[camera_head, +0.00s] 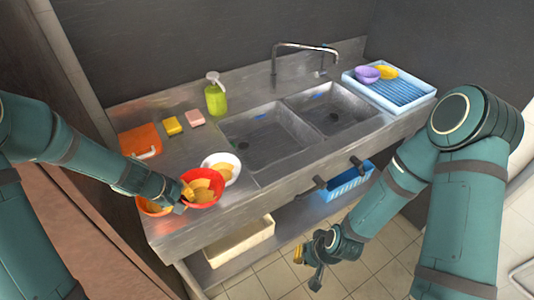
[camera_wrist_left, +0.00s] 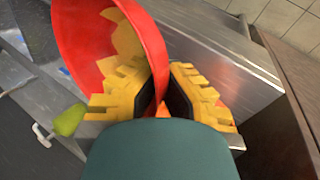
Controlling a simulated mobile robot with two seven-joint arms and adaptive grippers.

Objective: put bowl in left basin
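A red bowl (camera_head: 208,183) with yellow residue inside is at the counter's front left, beside the white dish. It also fills the upper left of the left wrist view (camera_wrist_left: 88,40). My left gripper (camera_head: 184,194) is at its left rim. In the left wrist view, the yellow fingers (camera_wrist_left: 163,95) are close together with the bowl's wall between them, shut on it. Whether the bowl clears the counter is hard to tell. The left basin (camera_head: 265,138) of the steel sink is empty apart from its drain. My right gripper (camera_head: 308,268) hangs low before the counter; its opening is unclear.
A white dish (camera_head: 229,160) with yellowish residue stands between the red bowl and sink. An orange-red bowl (camera_head: 149,206) is partly hidden behind my left gripper. A green soap bottle (camera_head: 215,97), faucet (camera_head: 304,46) and blue rack (camera_head: 412,94) line the back and right.

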